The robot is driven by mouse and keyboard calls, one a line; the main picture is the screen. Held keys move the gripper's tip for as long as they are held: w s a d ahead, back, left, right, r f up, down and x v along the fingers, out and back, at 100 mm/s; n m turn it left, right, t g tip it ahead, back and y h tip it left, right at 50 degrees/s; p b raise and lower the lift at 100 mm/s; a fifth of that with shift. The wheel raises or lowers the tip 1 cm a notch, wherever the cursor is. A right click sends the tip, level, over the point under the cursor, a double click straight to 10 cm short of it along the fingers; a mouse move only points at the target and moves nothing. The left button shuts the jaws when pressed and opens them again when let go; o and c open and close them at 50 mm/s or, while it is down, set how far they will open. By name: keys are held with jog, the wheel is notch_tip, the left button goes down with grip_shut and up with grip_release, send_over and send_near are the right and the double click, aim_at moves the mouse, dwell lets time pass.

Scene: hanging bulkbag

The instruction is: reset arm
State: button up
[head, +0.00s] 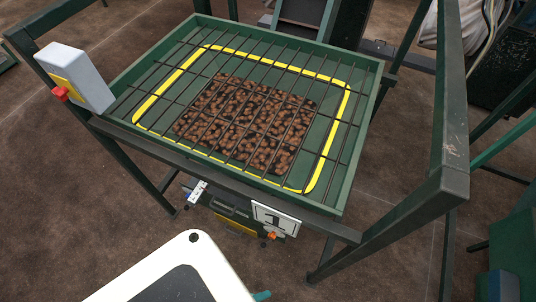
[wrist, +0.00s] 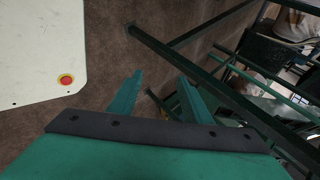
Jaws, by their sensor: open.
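My gripper (wrist: 160,75) shows in the wrist view with its two green fingers apart. Nothing is between them, only brown floor behind. The fingers are clear of the dark green frame bars (wrist: 190,33) that run past on the right. In the head view I cannot make out the gripper with certainty; only a small teal tip shows at the bottom edge beside a white panel.
A green hopper tray (head: 365,120) with a bar grid and yellow outline holds brown lumps (head: 250,120). It stands on a dark frame (head: 400,215). A grey box with a red knob (head: 75,78) sits at its left corner. Open floor (head: 60,200) lies left.

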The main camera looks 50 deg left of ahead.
jog(key=w+d+r+n+t, duration=0.2)
jog(key=r+n, duration=0.3)
jog(key=r, duration=0.6)
jog(key=w+d+r+n+t+y, duration=0.1)
jog(key=w+d+r+n+t, duration=0.1)
jog(key=r+n, duration=0.4)
jog(key=w+d+r+n+t+y, duration=0.1)
jog(key=w+d+r+n, duration=0.3)
jog(key=r, duration=1.2)
jog(key=shift+w+d+n+t, duration=0.3)
jog(key=shift+w+n+t, duration=0.4)
jog(key=shift+w+n, duration=0.35)
jog(key=shift+s, duration=0.1)
jog(key=c, duration=0.3)
jog(key=shift+d, duration=0.15)
